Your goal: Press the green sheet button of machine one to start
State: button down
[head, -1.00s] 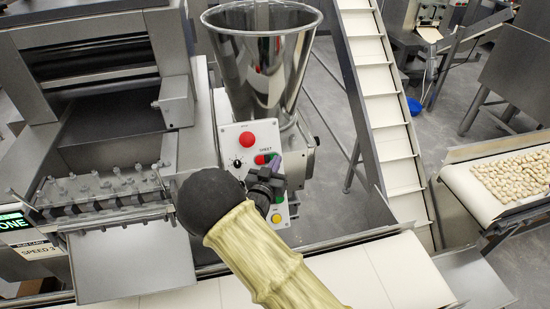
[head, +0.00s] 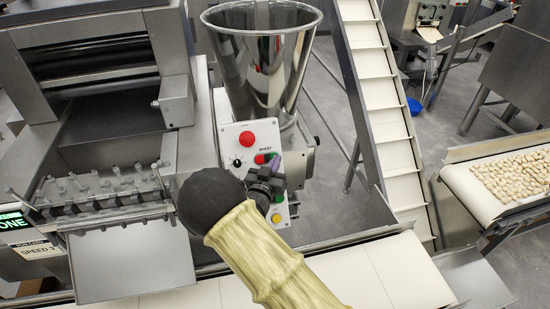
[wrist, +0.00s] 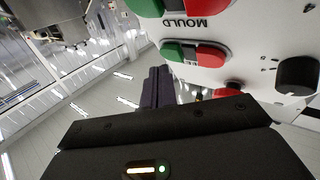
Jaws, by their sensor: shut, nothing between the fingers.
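The control panel (head: 231,139) stands beside the steel hopper. Its sheet button pair (head: 262,158) has a red half on the left and a green half on the right, partly crossed by my gripper (head: 278,168) in the head view. In the wrist view the panel is upside down. There the green sheet button (wrist: 172,50) sits beside its red half (wrist: 210,56), above and right of my gripper's closed fingertips (wrist: 153,76). The fingers are shut and empty. A gap shows between them and the green button in the picture; contact is not visible.
The mould button pair (wrist: 172,6) lies close by. A red round button (head: 247,139), a black knob (head: 237,163) and a yellow button (head: 276,218) share the panel. The hopper (head: 262,60) stands behind; a white conveyor (head: 390,270) runs in front.

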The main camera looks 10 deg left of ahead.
jog(key=shift+w+a+f, duration=0.1)
jog(key=shift+w+f, duration=0.05)
jog(key=shift+w, duration=0.1)
jog(key=shift+w+a+f+b, duration=0.15)
jog(key=shift+w+f+b, duration=0.1)
jog(key=shift+b, duration=0.25)
dwell(0.7)
jog(key=shift+r, duration=0.1)
jog(key=shift+s+d+r, duration=0.3)
jog(key=shift+s+r, duration=0.05)
jog(key=shift+s, duration=0.25)
jog(key=s+r, duration=0.1)
jog(key=s+d+p, duration=0.1)
jog(key=s+r, duration=0.1)
jog(key=s, duration=0.1)
jog(key=shift+d+r+p, duration=0.35)
jog(key=shift+d, duration=0.05)
dwell(0.4)
jog(key=shift+w+d, duration=0.1)
jog(key=shift+w, duration=0.05)
dwell(0.3)
